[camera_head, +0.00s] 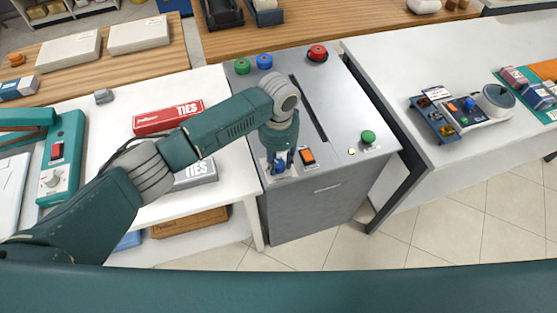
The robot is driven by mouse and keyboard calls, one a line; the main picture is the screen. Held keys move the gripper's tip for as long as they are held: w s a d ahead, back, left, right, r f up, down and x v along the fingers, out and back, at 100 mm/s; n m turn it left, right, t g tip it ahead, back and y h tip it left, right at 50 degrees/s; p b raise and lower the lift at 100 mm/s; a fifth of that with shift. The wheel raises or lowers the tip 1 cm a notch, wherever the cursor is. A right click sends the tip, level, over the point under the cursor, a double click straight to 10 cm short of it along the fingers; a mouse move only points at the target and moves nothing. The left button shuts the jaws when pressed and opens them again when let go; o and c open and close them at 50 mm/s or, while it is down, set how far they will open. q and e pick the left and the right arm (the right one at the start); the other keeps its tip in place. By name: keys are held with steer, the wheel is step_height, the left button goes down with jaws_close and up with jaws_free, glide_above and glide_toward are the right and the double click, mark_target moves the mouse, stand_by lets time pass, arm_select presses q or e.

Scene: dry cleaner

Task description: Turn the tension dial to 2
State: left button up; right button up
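A blue dial (279,168) sits on a pale plate at the front left of the grey console (330,95). It is partly hidden by my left gripper (280,160), which points down over it with its fingertips at the dial. I cannot tell whether the fingers are closed on the dial or just beside it. The dial's marks and pointer are too small or covered to read. My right gripper is not in view.
An orange rocker switch (307,156) is close to the right of the dial. A green button (368,137) is at the front right; green (242,66), blue (264,62) and red (318,53) buttons are at the back. A ties box (167,117) lies on the white table at left.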

mark_target(279, 163)
arm_select(q)
steer(key=shift+o, duration=1.2)
step_height(279, 163, up, 12)
